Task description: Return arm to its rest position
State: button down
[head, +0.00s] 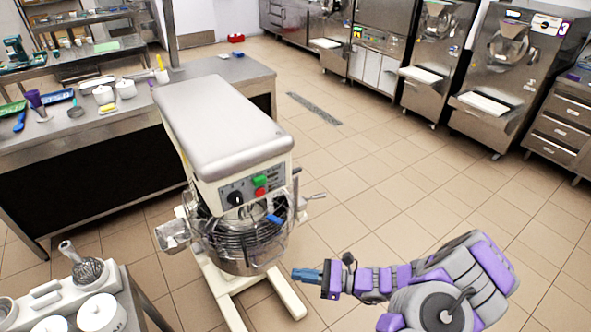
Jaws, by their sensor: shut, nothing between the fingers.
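My arm reaches in from the lower right of the head view, grey with purple panels. My gripper (306,275) is at its left end, blue and shut, with nothing held. It points left toward a large planetary mixer (215,125). The mixer has a cream body, a green and a red button, and a wire guard (245,240) around its bowl. In the picture the gripper tip is just right of the bowl. I cannot tell the exact gap in depth. A small blue part (275,219) shows on the guard's right side.
A steel counter (235,70) with utensils stands behind the mixer at left. A side table with white canisters (101,312) and a whisk (85,268) is at lower left. Batch freezers (500,70) line the back right. The tiled floor (400,170) between is clear, with a drain grate (314,108).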

jog(key=s+a+r+n+g+h, duration=0.2)
jog(key=s+r+n+g, duration=0.2)
jog(key=s+r+n, duration=0.3)
jog(key=s+a+r+n+g+h, duration=0.2)
jog(key=s+a+r+n+g, duration=0.1)
jog(key=s+r+n+g, duration=0.4)
jog(key=s+d+r+n+t+h, duration=0.3)
jog(key=s+d+h, duration=0.4)
jog(key=d, duration=0.2)
jog(key=s+d+r+n+t+h, duration=0.2)
jog(key=s+d+r+t+h, duration=0.1)
jog(key=s+d+h, duration=0.3)
jog(key=s+d+r, duration=0.1)
jog(key=d, duration=0.1)
jog(key=shift+s+d+r+n+h, duration=0.15)
jog(key=shift+s+d+n+h, duration=0.1)
jog(key=shift+d+n+h, duration=0.15)
